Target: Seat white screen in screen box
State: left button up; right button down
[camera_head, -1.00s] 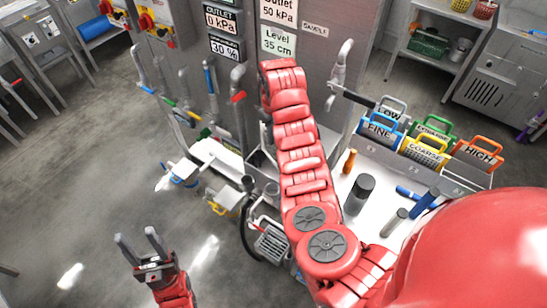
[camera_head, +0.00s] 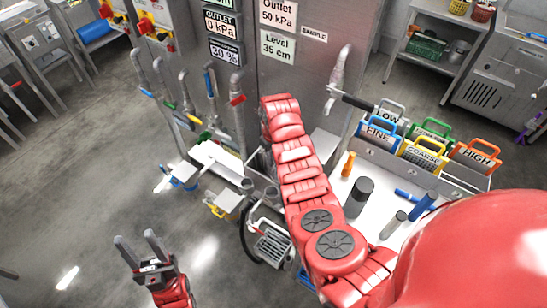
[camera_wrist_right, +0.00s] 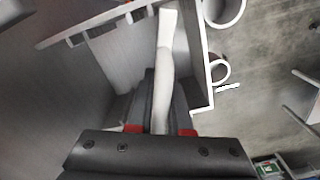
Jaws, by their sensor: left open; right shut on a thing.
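In the right wrist view my right gripper (camera_wrist_right: 163,85) is shut on a pale, narrow piece, apparently the white screen's handle (camera_wrist_right: 167,55). It is beside a grey box-like housing with a pale rim (camera_wrist_right: 203,85), apparently the screen box. I cannot tell whether the screen is inside it or above it. In the head view my right arm hides the right gripper and what it holds. My left gripper (camera_head: 138,246) is open and empty, over the floor at the lower left.
A rack at the right holds several labelled pieces with coloured handles, including FINE (camera_head: 378,131) and HIGH (camera_head: 478,155). A dark cylinder (camera_head: 358,197) stands on the white counter. A grey panel with pipes and gauge signs is behind.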

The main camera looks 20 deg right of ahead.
jog(key=shift+f, duration=0.15)
jog(key=c, duration=0.8)
grip_release()
jog(key=shift+c, duration=0.2)
jog(key=shift+r, duration=0.3)
jog(key=shift+w+r, duration=0.15)
notch_tip(320, 180, up, 5)
jog(key=b, duration=0.3)
jog(key=shift+r, duration=0.15)
notch_tip(320, 180, up, 5)
jog(key=p, duration=0.2)
jog(key=shift+r+p, duration=0.15)
jog(key=shift+p, duration=0.2)
jog(key=shift+r, duration=0.45)
